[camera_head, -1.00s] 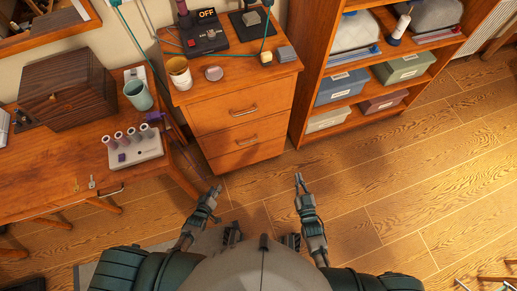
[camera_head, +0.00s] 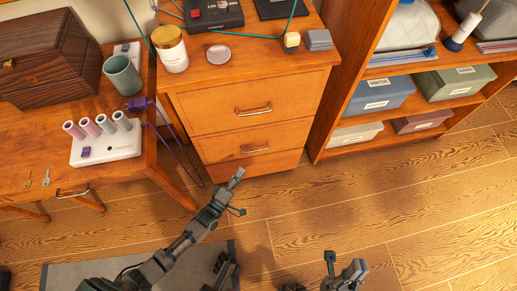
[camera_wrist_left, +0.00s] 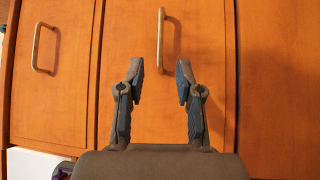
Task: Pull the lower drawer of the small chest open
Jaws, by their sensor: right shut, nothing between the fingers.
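The small chest (camera_head: 235,84) is orange wood and stands against the wall. Its lower drawer (camera_head: 225,145) is shut and has a metal bar handle (camera_head: 254,150). My left gripper (camera_head: 237,180) is just in front of the chest, below that handle. In the left wrist view my left gripper (camera_wrist_left: 159,75) is open and empty. The lower drawer's handle (camera_wrist_left: 160,38) lies ahead of the fingertips, roughly in line with the gap between them and apart from them. The upper drawer's handle (camera_wrist_left: 43,47) is at the left there. My right gripper (camera_head: 344,268) is low in the head view, shut and empty.
A desk (camera_head: 30,185) with a white peg block (camera_head: 105,150) stands left of the chest. A shelf unit (camera_head: 335,108) with storage boxes stands right of it. The wooden floor (camera_head: 340,210) in front of the chest is clear.

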